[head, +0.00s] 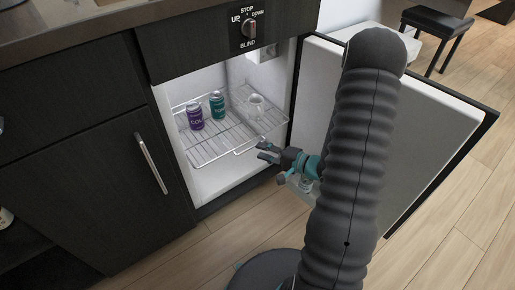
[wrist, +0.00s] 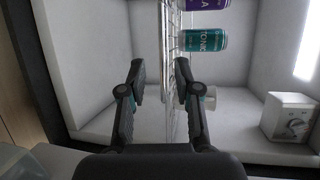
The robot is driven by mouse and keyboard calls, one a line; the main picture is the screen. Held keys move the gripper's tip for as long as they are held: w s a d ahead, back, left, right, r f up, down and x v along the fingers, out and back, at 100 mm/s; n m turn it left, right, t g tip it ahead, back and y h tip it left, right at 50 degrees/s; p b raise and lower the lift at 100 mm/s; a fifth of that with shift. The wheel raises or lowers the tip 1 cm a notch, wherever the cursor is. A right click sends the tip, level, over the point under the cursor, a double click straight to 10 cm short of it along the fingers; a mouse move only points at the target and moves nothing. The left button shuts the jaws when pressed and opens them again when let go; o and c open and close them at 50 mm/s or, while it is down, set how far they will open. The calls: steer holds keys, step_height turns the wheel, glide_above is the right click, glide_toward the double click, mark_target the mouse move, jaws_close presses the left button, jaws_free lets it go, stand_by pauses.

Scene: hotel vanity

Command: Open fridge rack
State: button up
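The wire fridge rack (head: 208,152) sits inside the open fridge, with a small front handle (head: 249,146) near its right side. In the wrist view the rack (wrist: 172,45) shows edge-on, running down the middle. My gripper (head: 264,152) is just in front of the rack's front right edge, by the handle. In the wrist view my gripper (wrist: 160,72) is open, and the rack's edge appears between the fingertips, closer to the right finger. I cannot tell whether either finger touches it.
The fridge door (head: 425,135) is swung open on the right, beside my arm. A dark cabinet (head: 85,185) is on the left. Wooden floor (head: 215,240) lies clear in front.

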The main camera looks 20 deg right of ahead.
steer(key=v, duration=0.7)
steer(key=shift+s+d, duration=0.25)
steer(key=shift+d, duration=0.05)
steer(key=w+d+r+n+h, duration=0.3)
steer(key=w+r+n+h, duration=0.1)
steer(key=w+r+h, duration=0.25)
step_height(320, 180, up, 11)
steer(key=s+n+g+h+p, duration=0.1)
steer(key=s+n+g+h, duration=0.1)
steer(key=h, duration=0.4)
steer(key=s+a+r+n+g, duration=0.1)
steer(key=s+a+r, duration=0.2)
steer(key=s, duration=0.4)
steer(key=s+a+r+n+g+y+p, duration=0.1)
steer(key=s+a+r+n+g, duration=0.1)
steer(key=s+a, duration=0.4)
steer(key=s+a+r+n+g+y, duration=0.1)
steer(key=s+a+r, duration=0.2)
steer(key=s, duration=0.6)
steer(key=shift+a+r+n, duration=0.3)
steer(key=shift+a+r, duration=0.1)
steer(key=shift+a, duration=0.55)
